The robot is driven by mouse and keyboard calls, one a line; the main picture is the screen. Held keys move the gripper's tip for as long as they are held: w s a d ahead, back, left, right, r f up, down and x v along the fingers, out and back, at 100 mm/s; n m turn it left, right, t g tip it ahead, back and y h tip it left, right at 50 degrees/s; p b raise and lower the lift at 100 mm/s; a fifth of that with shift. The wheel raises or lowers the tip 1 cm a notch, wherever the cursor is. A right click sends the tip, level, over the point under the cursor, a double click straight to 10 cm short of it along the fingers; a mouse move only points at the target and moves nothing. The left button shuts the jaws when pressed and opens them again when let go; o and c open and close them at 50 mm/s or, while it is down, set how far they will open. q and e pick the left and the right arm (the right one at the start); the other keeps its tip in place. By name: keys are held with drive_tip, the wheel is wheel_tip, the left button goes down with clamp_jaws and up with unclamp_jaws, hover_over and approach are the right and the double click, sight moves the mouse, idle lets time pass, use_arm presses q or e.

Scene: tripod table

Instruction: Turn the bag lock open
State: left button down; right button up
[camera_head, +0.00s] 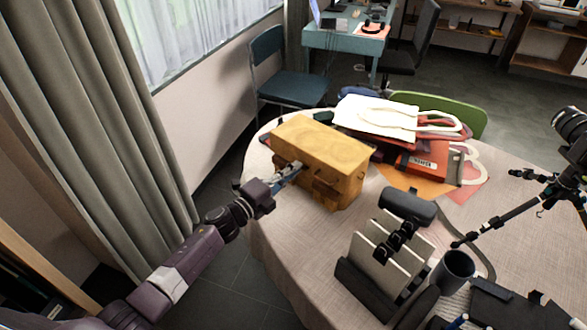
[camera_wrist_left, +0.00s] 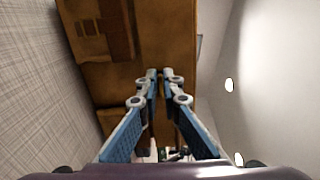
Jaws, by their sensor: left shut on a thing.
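The yellow-brown box-shaped bag (camera_head: 322,146) stands upright on the round table, with its front side toward my left arm. In the left wrist view the bag (camera_wrist_left: 180,35) fills the upper middle, with a darker strap-like part (camera_wrist_left: 117,28) at upper left. My left gripper (camera_head: 296,167) is at the left part of the bag's front. Its blue fingers (camera_wrist_left: 158,78) are close together at the bag, shut on a small part taken to be the bag lock, which the fingertips largely hide. My right gripper is in neither view.
The round table (camera_head: 300,262) has a light cloth. Red bags with a white one (camera_head: 375,115) lie behind the bag. A rack (camera_head: 385,255), a dark mug (camera_head: 453,270) and a camera tripod (camera_head: 515,210) stand to the right. Clear cloth lies in front of the bag.

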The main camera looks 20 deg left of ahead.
use_arm(q)
drive_tip(key=shift+n, duration=0.3)
idle(0.4)
drive_tip(key=c, duration=2.1)
unclamp_jaws()
drive_tip(key=shift+a, duration=0.1)
drive_tip(key=shift+s, duration=0.1)
drive_tip(key=v, duration=1.1)
drive_tip(key=shift+s+a, duration=0.15)
drive_tip(key=shift+s, duration=0.25)
